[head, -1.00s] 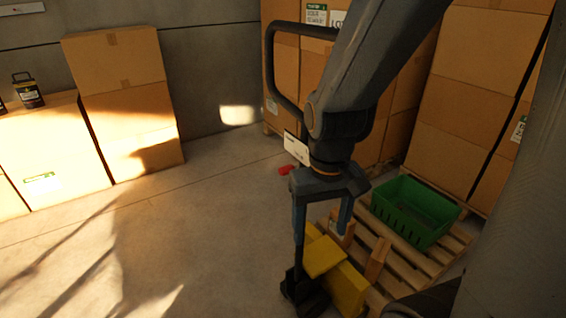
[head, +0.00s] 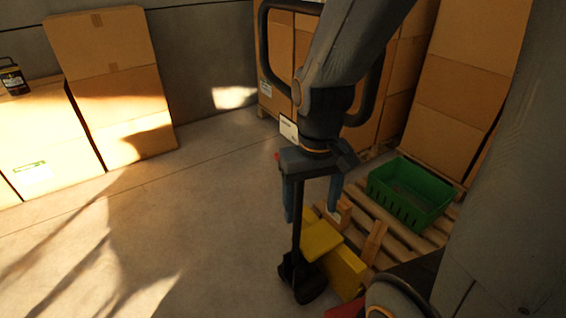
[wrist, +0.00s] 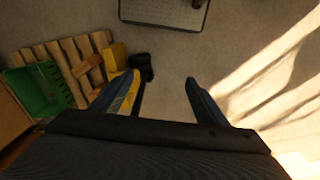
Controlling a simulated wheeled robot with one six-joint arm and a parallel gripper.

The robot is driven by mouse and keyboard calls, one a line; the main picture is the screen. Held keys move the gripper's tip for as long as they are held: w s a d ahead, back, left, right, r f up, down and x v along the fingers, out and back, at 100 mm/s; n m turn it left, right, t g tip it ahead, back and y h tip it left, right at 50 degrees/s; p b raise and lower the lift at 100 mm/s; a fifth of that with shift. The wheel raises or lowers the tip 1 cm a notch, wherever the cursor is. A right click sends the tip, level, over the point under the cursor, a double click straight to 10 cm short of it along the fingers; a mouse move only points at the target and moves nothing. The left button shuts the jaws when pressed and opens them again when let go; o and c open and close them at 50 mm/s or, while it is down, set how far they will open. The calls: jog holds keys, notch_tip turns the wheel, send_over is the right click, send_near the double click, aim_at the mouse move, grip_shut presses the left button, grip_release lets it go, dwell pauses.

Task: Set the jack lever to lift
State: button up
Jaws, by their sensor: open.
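The pallet jack has a black loop handle (head: 262,50), partly hidden behind my arm, and a yellow body (head: 322,240) with a black wheel (head: 305,280) at its foot. A small red tip (head: 277,156), which may be the jack lever, shows at the left edge of my gripper; the rest of it is hidden, so its setting cannot be told. My gripper (head: 312,203) points down with its fingers apart, in front of the jack's post. In the wrist view, my open gripper (wrist: 158,84) has bare floor between its fingertips; the yellow body (wrist: 115,60) is beside the left finger.
A wooden pallet (head: 412,238) carries a green crate (head: 408,195) right of the jack. Tall carton stacks (head: 455,75) stand behind it, and more cartons (head: 120,105) stand by the left wall. The floor (head: 180,220) left of the jack is clear.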

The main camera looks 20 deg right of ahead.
dwell(0.3)
jog(key=c, duration=0.3)
jog(key=shift+s+f, duration=0.15)
jog(key=shift+f, duration=0.05)
jog(key=c, duration=0.4)
jog(key=n+h, duration=0.1)
jog(key=f+n+g+h, duration=0.1)
jog(key=n, duration=0.1)
jog(key=d+f+n+g+h+b, duration=0.1)
jog(key=h, duration=0.1)
jog(key=shift+s+f+n, duration=0.2)
jog(key=shift+s+n, duration=0.15)
jog(key=shift+n, duration=0.05)
jog(key=w+a+r+n+t+h+b, duration=0.1)
jog(key=w+a+n+t+h, duration=0.2)
jog(key=w, duration=0.3)
jog(key=w+a+r+n+t+h, duration=0.1)
jog(key=w+a+n+t+h, duration=0.15)
jog(key=w+n+t, duration=0.2)
jog(key=w+a+r+n+t+h+b, duration=0.1)
jog(key=w+a+r+n+t+h, duration=0.15)
jog(key=w, duration=0.45)
jog(key=x, duration=0.7)
jog(key=shift+s+d+f+p, duration=0.2)
jog(key=shift+d+f+p, duration=0.15)
jog(key=shift+d, duration=0.1)
